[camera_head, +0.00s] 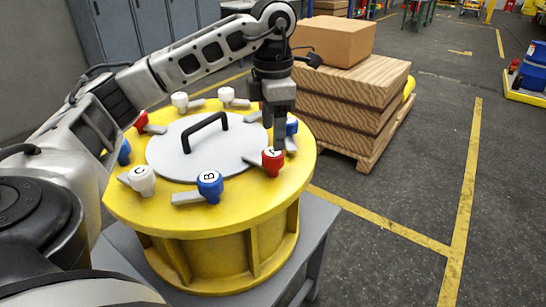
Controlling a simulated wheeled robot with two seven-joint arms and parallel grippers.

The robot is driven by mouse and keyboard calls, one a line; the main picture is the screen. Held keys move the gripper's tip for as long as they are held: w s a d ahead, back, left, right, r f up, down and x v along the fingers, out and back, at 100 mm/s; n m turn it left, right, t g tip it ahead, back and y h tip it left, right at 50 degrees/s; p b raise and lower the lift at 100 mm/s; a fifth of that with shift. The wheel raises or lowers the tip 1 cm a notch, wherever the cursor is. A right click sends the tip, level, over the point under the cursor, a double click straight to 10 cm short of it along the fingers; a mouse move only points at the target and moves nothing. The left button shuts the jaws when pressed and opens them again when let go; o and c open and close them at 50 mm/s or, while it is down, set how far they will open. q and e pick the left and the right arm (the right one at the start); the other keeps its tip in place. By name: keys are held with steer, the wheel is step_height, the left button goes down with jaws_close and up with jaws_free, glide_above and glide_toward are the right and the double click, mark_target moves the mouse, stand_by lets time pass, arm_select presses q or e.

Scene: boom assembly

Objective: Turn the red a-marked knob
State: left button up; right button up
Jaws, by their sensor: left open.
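The red knob marked A (272,161) sits on the right front rim of the round yellow drum (160,222), with a grey lever pointing left. My left gripper (279,142) points down just behind and above this knob. Its finger overlaps the knob's top edge in the picture; I cannot tell whether they touch. It is open, and no held object shows. A blue knob marked B (209,183) and a white knob marked C (142,179) sit on the front rim. Another red knob (141,121) is at the left. My right gripper is not in view.
A grey lid (172,160) with a black handle (206,131) covers the drum's centre. More blue and white knobs ring it, including a blue one (291,125) close to the gripper. The drum stands on a grey table (317,220). Wooden stacked boards (345,100) are behind.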

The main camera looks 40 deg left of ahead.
mark_target(273, 152)
arm_select(q)
step_height(273, 152, down, 6)
steer(key=shift+f, duration=0.1)
steer(key=shift+c, duration=0.2)
steer(key=c, duration=0.9)
